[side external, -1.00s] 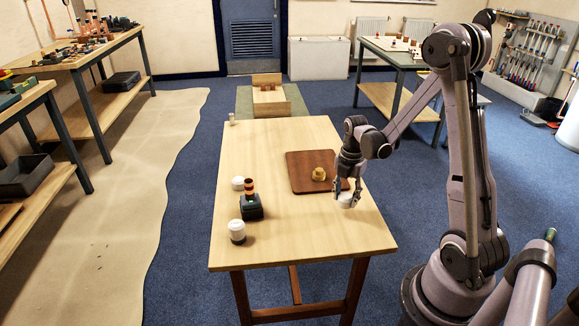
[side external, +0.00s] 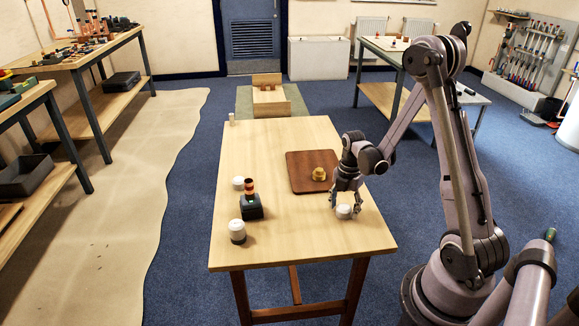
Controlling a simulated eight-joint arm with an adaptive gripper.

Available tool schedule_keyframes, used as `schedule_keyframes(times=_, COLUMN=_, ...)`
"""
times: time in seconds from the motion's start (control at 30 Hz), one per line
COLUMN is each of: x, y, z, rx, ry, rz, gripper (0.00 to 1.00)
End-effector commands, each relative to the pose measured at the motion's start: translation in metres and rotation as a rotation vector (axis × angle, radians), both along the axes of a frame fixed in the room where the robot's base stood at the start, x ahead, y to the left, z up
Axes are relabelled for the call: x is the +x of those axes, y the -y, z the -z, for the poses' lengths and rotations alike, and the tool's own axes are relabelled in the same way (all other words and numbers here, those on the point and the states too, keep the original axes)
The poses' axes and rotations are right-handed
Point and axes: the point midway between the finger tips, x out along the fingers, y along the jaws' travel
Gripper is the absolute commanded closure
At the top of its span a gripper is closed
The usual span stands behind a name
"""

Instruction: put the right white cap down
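The right white cap (side external: 344,212) is at the right side of the wooden table, low between the fingertips of my gripper (side external: 345,204). It looks to be on or just above the tabletop; I cannot tell which. The fingers point down on either side of the cap. At this size I cannot tell whether they press on it or stand apart from it.
The wooden table (side external: 280,240) also holds a brown board (side external: 303,182) with a brass-coloured part (side external: 319,174). At left are a dark block with a copper piece (side external: 251,205), a white jar-like piece (side external: 237,231) and another white cap (side external: 238,183). The table's front middle is clear.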

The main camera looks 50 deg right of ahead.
Motion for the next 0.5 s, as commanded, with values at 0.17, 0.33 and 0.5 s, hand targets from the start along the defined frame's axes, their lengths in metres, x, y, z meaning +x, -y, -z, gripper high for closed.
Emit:
schedule_keyframes(times=0.17, x=0.000, y=0.000, z=0.000, rx=0.000, ry=0.000, rz=0.000, gripper=0.34)
schedule_keyframes(times=0.33, x=0.000, y=0.000, z=-0.002, rx=0.000, ry=0.000, rz=0.000, gripper=0.34)
schedule_keyframes(times=0.5, x=0.000, y=0.000, z=-0.014, rx=0.000, ry=0.000, rz=0.000, gripper=0.34)
